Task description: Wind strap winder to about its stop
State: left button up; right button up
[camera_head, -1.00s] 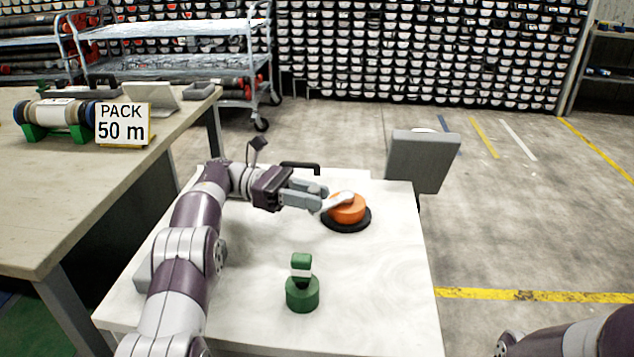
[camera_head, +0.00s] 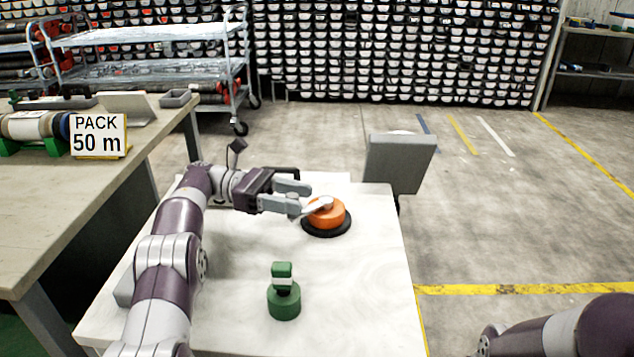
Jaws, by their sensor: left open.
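The strap winder is an orange drum (camera_head: 332,217) on a round black base, lying on the white tabletop. A pale grey crank arm (camera_head: 318,206) lies across its top and points left, with a small grey knob at its outer end. My left gripper (camera_head: 301,196) is just left of the winder, fingers spread around or beside the crank's end; I cannot tell if they touch it. My right gripper is out of view; only part of my right arm shows at the lower right.
A green stamp-like object (camera_head: 284,303) stands nearer on the white table (camera_head: 365,300). A grey panel (camera_head: 400,163) stands beyond the table's right back corner. A wooden bench (camera_head: 60,200) with a "PACK 50 m" sign (camera_head: 98,136) is at left. Floor to the right is open.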

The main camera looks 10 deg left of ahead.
pick_arm(q)
jog(key=r, duration=0.1)
jog(key=r+p, duration=0.1)
jog(key=r, duration=0.2)
jog(key=shift+d, duration=0.35)
jog(key=s+d+r, duration=0.3)
jog(key=d+r, duration=0.3)
jog(key=d, duration=0.4)
jog(key=shift+s+d, duration=0.25)
jog(key=shift+d, duration=0.05)
